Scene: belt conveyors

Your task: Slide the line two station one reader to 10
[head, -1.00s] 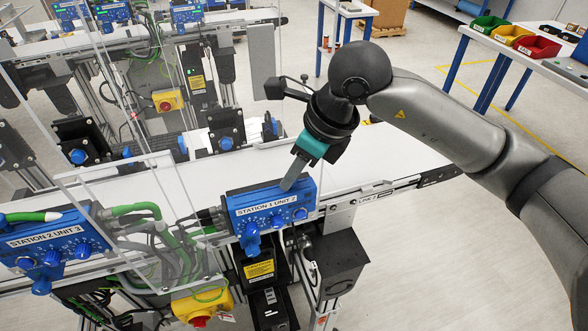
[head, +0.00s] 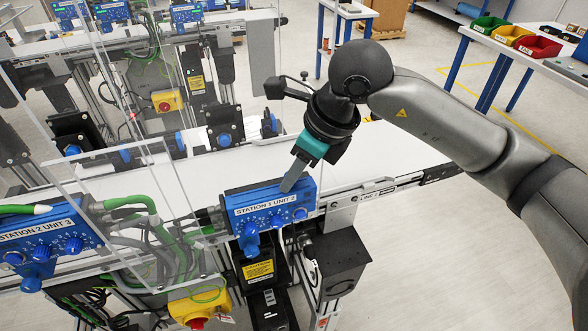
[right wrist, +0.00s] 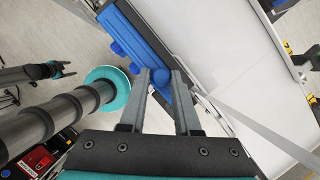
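A blue box (head: 272,200) labelled STATION 1 UNIT 2, with several blue knobs, sits on the near side of the white belt, by a LINE 2 label. I cannot tell which part is the reader, and no scale is legible. My right gripper (head: 291,178) is over the box's top edge, angled down. In the right wrist view its two grey fingers (right wrist: 161,73) are apart.
A blue STATION 2 UNIT 3 box (head: 45,242), green cables (head: 135,205) and a clear panel (head: 165,215) stand left. Black knobbed housings (head: 222,128) line the belt's far side. A yellow box (head: 200,302) hangs below. The floor at lower right is free.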

